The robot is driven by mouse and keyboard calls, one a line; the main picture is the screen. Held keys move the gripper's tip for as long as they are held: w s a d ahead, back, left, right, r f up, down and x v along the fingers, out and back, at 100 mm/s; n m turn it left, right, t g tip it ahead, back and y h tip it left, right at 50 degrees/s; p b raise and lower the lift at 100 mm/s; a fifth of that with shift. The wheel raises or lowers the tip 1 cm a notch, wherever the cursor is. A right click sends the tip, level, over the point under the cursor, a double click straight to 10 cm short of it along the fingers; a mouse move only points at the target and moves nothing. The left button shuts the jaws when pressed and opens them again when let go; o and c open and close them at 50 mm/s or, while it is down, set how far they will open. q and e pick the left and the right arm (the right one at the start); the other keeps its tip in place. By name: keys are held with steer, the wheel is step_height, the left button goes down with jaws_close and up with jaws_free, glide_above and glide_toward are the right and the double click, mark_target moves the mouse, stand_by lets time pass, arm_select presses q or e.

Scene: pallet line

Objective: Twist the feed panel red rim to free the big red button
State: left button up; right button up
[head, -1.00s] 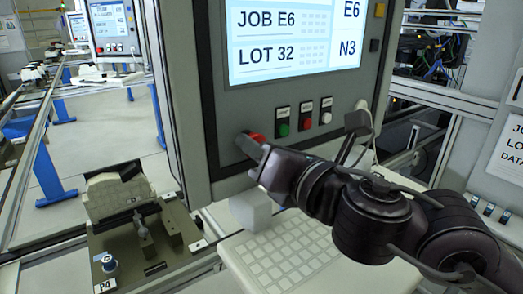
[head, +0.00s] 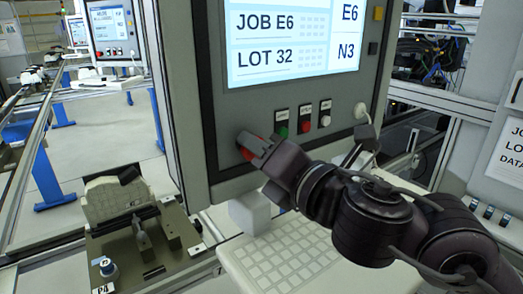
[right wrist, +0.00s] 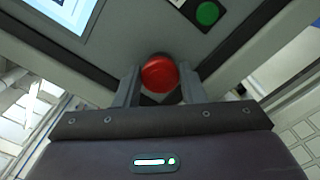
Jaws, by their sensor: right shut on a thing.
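The feed panel (head: 225,140) is a grey cabinet with a lit screen reading JOB E6 and LOT 32. The big red button (right wrist: 160,74) sits low on its front face, between the two fingers of my right gripper (right wrist: 158,82). In the head view my right gripper (head: 250,146) is at the panel's lower left corner, shut on the button's red rim, and its fingers hide most of the red. Button and rim cannot be told apart in the wrist view. My left gripper is not in view.
Small green, red and white buttons (head: 305,122) are in a row right of my gripper. A white keyboard (head: 285,255) lies below the panel. A fixture plate (head: 150,240) marked P4 with a pale part stands at lower left.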

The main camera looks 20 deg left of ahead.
steer(key=o, duration=1)
steer(key=b+v, duration=0.1)
steer(key=v, duration=0.6)
steer(key=shift+s+d, duration=0.2)
steer(key=shift+d, duration=0.1)
